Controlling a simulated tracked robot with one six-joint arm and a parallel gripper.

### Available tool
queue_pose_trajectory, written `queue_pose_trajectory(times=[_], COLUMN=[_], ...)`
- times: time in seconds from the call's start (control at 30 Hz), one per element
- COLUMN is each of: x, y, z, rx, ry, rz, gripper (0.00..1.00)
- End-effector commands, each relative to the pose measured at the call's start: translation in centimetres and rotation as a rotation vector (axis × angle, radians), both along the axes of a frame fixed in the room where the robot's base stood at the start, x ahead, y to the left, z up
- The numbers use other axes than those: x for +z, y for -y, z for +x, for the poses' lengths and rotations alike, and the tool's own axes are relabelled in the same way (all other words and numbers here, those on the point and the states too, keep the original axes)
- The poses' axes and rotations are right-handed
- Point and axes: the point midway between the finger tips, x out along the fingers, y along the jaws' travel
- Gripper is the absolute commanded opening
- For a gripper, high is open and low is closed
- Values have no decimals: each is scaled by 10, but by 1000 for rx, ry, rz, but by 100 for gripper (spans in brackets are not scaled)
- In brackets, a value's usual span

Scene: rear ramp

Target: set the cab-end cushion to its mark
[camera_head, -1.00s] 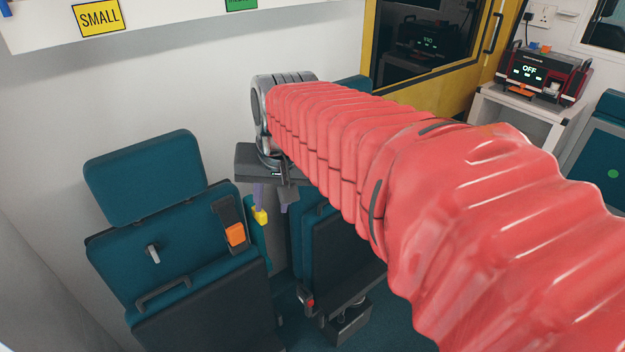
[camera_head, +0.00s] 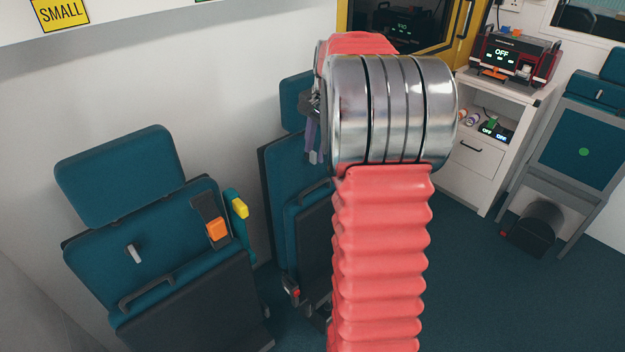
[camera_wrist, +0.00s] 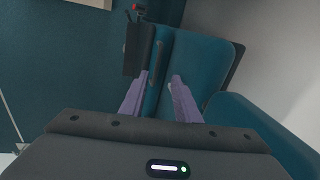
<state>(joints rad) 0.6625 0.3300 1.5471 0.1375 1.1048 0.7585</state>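Two teal fold-up seats stand along the left wall. The farther seat (camera_head: 290,170) is partly hidden behind my arm; it seems to be the cab-end one, though no label shows. Its folded cushion (camera_head: 309,222) has a dark underside and a grey handle; the cushion handle also shows in the wrist view (camera_wrist: 157,62). My gripper (camera_head: 313,140) is at the top of this seat, mostly hidden by my arm. In the wrist view its two purple fingers (camera_wrist: 160,80) are apart, with the cushion edge seen between them. Contact cannot be told. No mark is clearly identifiable.
The nearer seat (camera_head: 165,265) stands at left with an orange buckle (camera_head: 217,229). A white cabinet (camera_head: 470,170) carries a red device (camera_head: 515,58). A teal chair (camera_head: 585,150) with a green dot stands at right. Floor (camera_head: 465,285) right of my arm is clear.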

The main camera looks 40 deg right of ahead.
Motion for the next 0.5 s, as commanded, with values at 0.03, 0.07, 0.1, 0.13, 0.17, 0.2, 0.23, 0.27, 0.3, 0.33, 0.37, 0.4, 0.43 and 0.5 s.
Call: queue_pose_trajectory(times=[0.03,0.07,0.1,0.13,0.17,0.2,0.23,0.27,0.3,0.33,0.37,0.4,0.43,0.5], x=[-6,-8,-9,-11,-12,-12,-12,-12,-12,-12,-12,-12,-12,-12], y=[11,14,19,21,23,24,24,25,24,24,24,24,24,24], z=[0,0,1,1,1,1,1,1,1,1,1,1,1,1], rx=[-28,-40,-54,-60,-66,-70,-72,-72,-72,-71,-71,-70,-70,-70], ry=[-4,-5,-7,-8,-8,-9,-9,-8,-8,-8,-8,-8,-8,-9], rz=[9,14,18,20,22,23,23,23,23,23,23,23,23,23], gripper=[29,29,29,29,29,29,29,29,29,29,29,29,29,29])
